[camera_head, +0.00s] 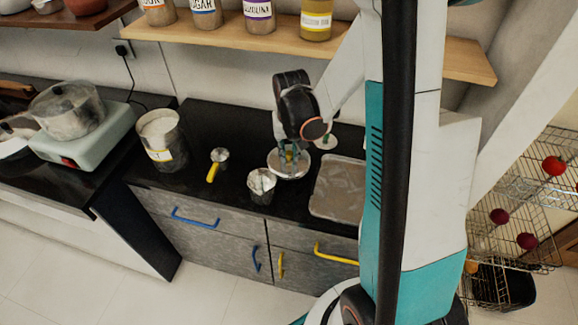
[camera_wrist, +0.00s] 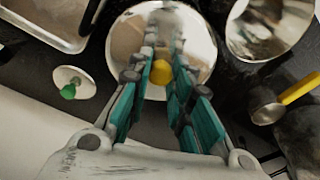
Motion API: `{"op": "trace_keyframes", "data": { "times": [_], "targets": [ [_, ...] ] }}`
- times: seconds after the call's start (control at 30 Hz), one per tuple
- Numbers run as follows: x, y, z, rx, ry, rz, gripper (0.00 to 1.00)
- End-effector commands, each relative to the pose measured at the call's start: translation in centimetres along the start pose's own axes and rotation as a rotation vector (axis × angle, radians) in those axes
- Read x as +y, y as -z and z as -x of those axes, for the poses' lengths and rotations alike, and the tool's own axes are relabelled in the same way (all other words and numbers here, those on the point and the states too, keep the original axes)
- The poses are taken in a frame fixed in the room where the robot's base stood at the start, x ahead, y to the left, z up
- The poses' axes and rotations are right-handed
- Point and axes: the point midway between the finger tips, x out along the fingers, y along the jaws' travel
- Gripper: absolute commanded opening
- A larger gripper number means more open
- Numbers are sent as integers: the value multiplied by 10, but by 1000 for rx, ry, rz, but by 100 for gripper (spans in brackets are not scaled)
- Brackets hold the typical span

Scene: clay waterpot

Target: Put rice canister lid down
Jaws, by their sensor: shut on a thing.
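The rice canister lid is a round shiny metal disc with a yellow knob. In the head view the lid (camera_head: 291,172) is at the middle of the dark counter, below my gripper (camera_head: 289,157). In the wrist view the lid (camera_wrist: 128,38) lies flat to the camera, with its yellow knob (camera_wrist: 160,72) between the fingers of my gripper (camera_wrist: 162,62). The gripper is shut on the knob. I cannot tell whether the lid touches the counter. The open canister (camera_head: 162,138), filled with white rice and bearing a yellow label, stands to the left.
A metal cup (camera_head: 262,185) stands close to the lid. A yellow-handled scoop (camera_head: 216,164) lies left of it. A grey tray (camera_head: 338,188) is to the right. A small white lid with a green knob (camera_wrist: 74,84) lies nearby. A shelf (camera_head: 270,40) with jars hangs above.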

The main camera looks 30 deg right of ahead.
Motion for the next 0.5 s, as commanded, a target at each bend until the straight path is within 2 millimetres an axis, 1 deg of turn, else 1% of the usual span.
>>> {"op": "trace_keyframes", "data": {
  "times": [0.03,0.17,0.27,0.4,0.5],
  "targets": [
    [0,-1,-7,0,0,0,0],
    [0,-2,-12,0,0,0,0],
    [0,-3,-20,0,0,0,0],
    [0,-6,-42,0,0,0,0],
    [0,-8,-52,0,0,0,0]
  ]
}}
